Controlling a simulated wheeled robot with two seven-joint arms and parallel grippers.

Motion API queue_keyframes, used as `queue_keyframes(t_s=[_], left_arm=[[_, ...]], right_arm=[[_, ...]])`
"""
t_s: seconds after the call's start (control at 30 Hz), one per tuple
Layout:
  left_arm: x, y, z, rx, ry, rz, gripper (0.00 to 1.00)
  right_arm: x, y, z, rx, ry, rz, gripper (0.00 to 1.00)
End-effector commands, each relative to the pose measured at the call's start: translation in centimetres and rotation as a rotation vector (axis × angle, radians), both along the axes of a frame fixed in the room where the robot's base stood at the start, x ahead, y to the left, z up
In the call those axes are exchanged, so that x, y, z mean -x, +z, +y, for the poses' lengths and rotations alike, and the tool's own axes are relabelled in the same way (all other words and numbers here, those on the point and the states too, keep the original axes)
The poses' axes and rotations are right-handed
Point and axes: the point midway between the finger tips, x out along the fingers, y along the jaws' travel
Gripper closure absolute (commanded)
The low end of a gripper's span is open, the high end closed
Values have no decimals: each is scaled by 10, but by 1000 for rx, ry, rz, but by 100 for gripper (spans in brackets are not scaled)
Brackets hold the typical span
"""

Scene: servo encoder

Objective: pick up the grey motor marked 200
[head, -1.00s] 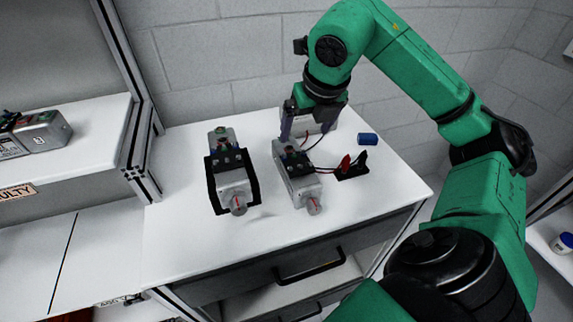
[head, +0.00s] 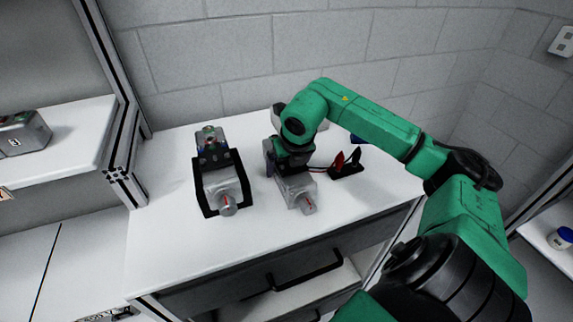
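Two grey motors are on the white table in the middle. The left motor (head: 222,186) sits in a black frame (head: 199,192). The right motor (head: 295,190) lies beside it, its round shaft end toward me. No "200" marking is readable on either. My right gripper (head: 277,168) is low over the rear part of the right motor, pointing down. One finger shows at that motor's left side; the other is hidden behind the wrist, so its opening and any contact are unclear. My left gripper is not in view.
A red and black clip pair (head: 347,164) with wires lies right of the right motor. A blue item (head: 357,139) is partly hidden behind my arm. Another grey motor (head: 24,133) rests on the left shelf (head: 75,130). The table's front left is clear.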

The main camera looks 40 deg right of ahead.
Motion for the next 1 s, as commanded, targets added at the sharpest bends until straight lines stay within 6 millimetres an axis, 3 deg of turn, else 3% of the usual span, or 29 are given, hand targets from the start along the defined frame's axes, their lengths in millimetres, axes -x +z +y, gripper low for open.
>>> queue_keyframes(t_s=[0.23,0.5,0.87,1.0], left_arm=[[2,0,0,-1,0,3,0],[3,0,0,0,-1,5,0],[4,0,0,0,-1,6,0],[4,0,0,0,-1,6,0]], right_arm=[[-2,-6,-1,0,0,-1,0],[-2,-5,-1,1,0,-1,100],[-3,2,-1,1,-1,-8,100],[-4,18,-1,2,0,-12,100]])
